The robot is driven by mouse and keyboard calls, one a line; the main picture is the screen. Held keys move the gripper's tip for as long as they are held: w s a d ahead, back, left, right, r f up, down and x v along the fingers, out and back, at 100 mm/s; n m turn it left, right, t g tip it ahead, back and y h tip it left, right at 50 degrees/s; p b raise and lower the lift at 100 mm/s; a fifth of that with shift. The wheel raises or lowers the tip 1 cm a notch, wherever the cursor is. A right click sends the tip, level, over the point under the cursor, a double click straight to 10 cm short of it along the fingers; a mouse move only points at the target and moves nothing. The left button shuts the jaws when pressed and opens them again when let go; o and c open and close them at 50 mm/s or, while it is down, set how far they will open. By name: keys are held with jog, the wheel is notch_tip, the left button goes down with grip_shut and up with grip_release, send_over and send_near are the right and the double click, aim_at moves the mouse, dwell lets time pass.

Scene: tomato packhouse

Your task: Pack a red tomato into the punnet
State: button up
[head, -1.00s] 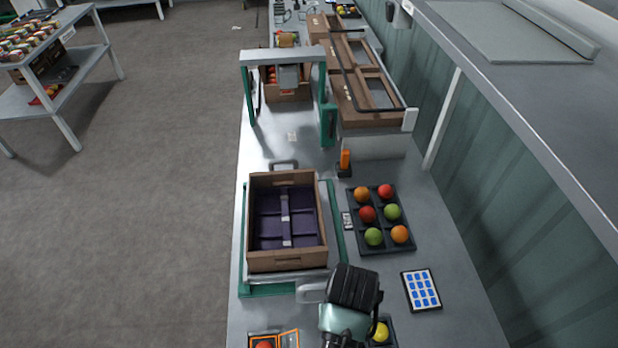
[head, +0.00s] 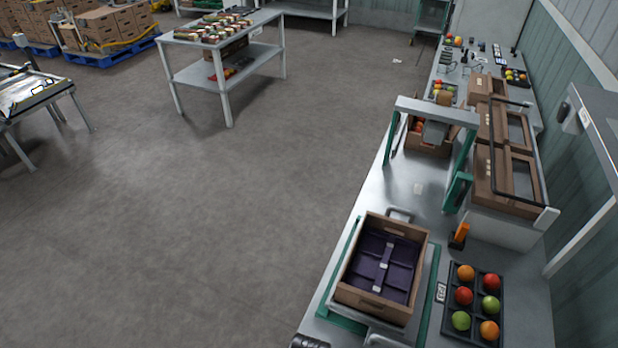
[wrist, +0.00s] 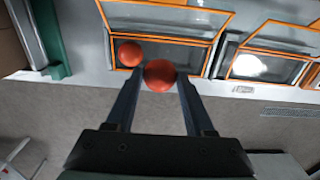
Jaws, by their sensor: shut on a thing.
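In the wrist view, my gripper (wrist: 158,80) is shut on a red tomato (wrist: 160,74), held between the fingertips. Behind the held tomato is an open, orange-edged punnet (wrist: 163,52), with its lid raised above it in the picture. Another red tomato (wrist: 127,53) lies in the left part of this punnet. The held tomato overlaps the punnet's near edge in the picture; I cannot tell how high it is above it. The head view now shows neither the punnet nor my gripper's fingers. It shows a dark tray (head: 447,322) of red, orange and green tomatoes.
A second orange-edged punnet (wrist: 301,72) stands right of the first. A green post (wrist: 48,35) is at the wrist view's left. In the head view, a brown crate (head: 372,303) stands on the bench beside the tray. A green-legged frame (head: 437,110) stands farther back. The floor at left is open.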

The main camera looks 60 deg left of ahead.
jog(key=shift+f+b, duration=2.15)
jog(key=shift+f, duration=0.5)
jog(key=shift+r, duration=0.1)
jog(key=o, duration=1)
jog(key=shift+c, duration=0.2)
jog(key=c, duration=0.3)
jog(key=shift+p, duration=0.3)
notch_tip(320, 180, up, 6)
jog(key=p, duration=0.6)
jog(key=shift+p, duration=0.3)
jog(key=shift+d, duration=0.1)
